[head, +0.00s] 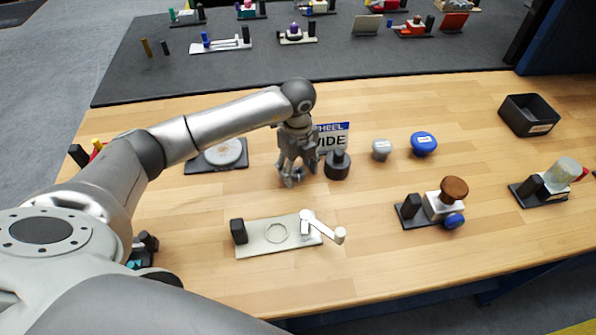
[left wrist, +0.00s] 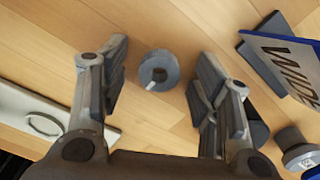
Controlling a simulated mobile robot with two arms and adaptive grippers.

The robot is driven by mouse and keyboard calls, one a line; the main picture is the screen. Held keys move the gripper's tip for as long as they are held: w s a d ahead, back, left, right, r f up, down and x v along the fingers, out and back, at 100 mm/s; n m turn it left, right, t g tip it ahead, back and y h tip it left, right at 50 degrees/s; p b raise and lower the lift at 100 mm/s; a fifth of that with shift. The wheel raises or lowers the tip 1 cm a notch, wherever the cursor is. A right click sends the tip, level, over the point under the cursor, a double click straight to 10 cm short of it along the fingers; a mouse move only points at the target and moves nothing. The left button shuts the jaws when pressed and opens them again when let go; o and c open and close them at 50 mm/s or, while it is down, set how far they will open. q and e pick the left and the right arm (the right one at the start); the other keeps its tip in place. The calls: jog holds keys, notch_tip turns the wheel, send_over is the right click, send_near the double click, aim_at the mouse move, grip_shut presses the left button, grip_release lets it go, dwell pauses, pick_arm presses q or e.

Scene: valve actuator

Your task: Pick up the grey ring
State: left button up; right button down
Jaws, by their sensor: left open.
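The grey ring (left wrist: 158,70) lies on the wooden table, seen from above in the left wrist view between my two open fingers. It has a dark hole in its middle and touches neither finger there. My left gripper (left wrist: 160,85) is open and empty above it. In the head view my left gripper (head: 292,178) points down at the middle of the table, left of a dark round knob. There its fingers hide most or all of the ring. My right gripper is not in view.
A WHEEL WIDE sign (head: 333,138) stands just behind the gripper, and a dark knob (head: 337,168) is close on its right. Grey (head: 381,150) and blue (head: 424,145) knobs stand farther right. A pale plate (head: 257,244) with a white crank (head: 325,227) lies in front.

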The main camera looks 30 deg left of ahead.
pick_arm(q)
jog(key=c, duration=0.9)
jog(key=shift+c, duration=0.2)
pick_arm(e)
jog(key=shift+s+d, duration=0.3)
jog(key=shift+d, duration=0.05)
pick_arm(q)
jog(key=shift+r, duration=0.15)
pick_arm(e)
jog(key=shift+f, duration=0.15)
